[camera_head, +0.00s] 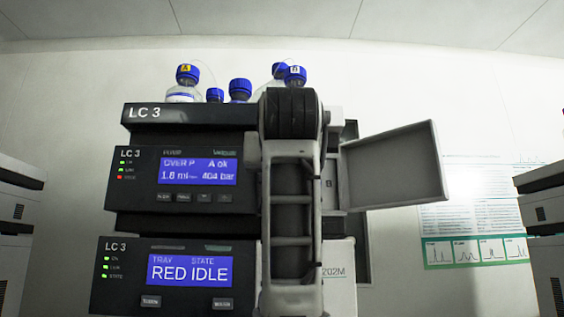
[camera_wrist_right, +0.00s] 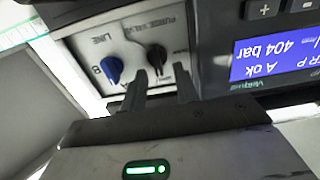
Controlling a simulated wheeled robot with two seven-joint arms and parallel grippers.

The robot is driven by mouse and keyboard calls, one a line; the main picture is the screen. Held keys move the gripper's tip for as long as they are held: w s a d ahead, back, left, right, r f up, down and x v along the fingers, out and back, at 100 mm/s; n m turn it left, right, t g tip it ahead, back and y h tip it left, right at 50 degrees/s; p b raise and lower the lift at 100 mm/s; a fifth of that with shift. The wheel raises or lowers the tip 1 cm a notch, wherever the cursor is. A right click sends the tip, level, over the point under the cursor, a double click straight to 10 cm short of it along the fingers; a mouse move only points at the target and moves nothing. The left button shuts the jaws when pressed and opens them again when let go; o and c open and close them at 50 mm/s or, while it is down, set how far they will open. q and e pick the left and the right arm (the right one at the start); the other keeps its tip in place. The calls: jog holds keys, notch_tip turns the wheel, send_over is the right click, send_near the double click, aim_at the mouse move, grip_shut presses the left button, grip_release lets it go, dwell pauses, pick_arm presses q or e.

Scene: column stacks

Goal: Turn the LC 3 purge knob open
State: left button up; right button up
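The LC 3 stack (camera_head: 185,135) stands in the middle of the head view. Its pump display (camera_head: 198,171) reads 404 bar and "A ok". In the right wrist view the black purge valve knob (camera_wrist_right: 157,58) sits on a pale panel, left of the pump display. A blue line knob (camera_wrist_right: 112,70), marked B, is to its left. My right gripper (camera_wrist_right: 161,71) is open, its dark fingers pointing at the panel on either side of the purge knob; I cannot tell whether they touch it. In the head view my right arm hides the purge knob. My left gripper is not in view.
A panel door (camera_head: 395,165) stands open to the right of my arm. Blue-capped bottles (camera_head: 240,90) stand on top of the stack. Other dark instrument stacks (camera_head: 545,225) show at both edges. A poster (camera_head: 480,210) hangs on the back wall.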

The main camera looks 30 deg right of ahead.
jog(key=shift+w+d, duration=0.1)
grip_shut()
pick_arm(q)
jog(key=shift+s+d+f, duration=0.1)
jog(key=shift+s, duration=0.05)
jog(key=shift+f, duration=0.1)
pick_arm(e)
jog(key=shift+n, duration=0.4)
pick_arm(q)
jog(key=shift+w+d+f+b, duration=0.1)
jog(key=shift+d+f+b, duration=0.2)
jog(key=shift+b, duration=0.65)
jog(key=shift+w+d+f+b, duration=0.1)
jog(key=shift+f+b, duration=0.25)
jog(key=shift+b, duration=0.55)
pick_arm(e)
jog(key=shift+w+a+f+n, duration=0.1)
jog(key=shift+a+f+n, duration=0.15)
jog(key=shift+n, duration=2.35)
jog(key=shift+w+a+f+n, duration=0.15)
jog(key=shift+a+f+n, duration=0.05)
jog(key=shift+n, duration=2.4)
jog(key=shift+w+a+f+n, duration=0.1)
jog(key=shift+a+f+n, duration=0.15)
jog(key=shift+n, duration=2.35)
